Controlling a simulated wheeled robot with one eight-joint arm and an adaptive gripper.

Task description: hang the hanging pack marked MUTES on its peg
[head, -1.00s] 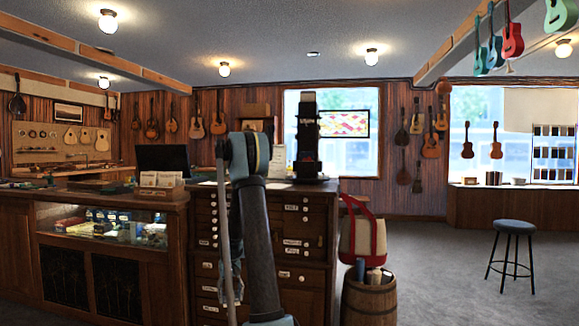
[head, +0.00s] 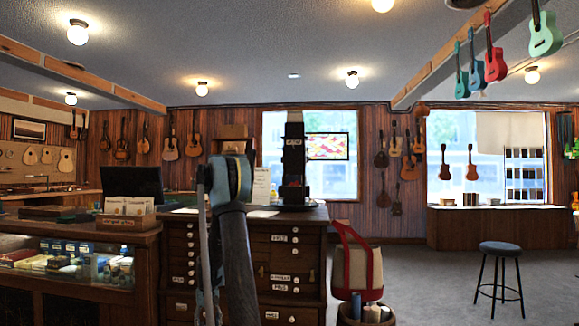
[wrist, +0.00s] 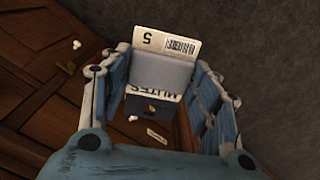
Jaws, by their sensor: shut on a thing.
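The pack marked MUTES (wrist: 163,72) is in my gripper (wrist: 165,62) in the wrist view. It has a pale top card with a 5 and a barcode, a grey band, and a lower part with the word MUTES. The gripper's blue-and-white fingers are shut on its sides. Behind it are dark wood and grey carpet, apparently well below. In the head view my raised arm stands in front of the drawer cabinet (head: 290,262); the gripper and pack cannot be made out there. A tall black stand (head: 293,160) is on the cabinet. I cannot make out the pack's peg.
A glass display counter (head: 80,262) with a monitor (head: 133,183) is at left. A stool (head: 500,248) stands at right, with open carpet between. Ukuleles (head: 495,55) hang overhead.

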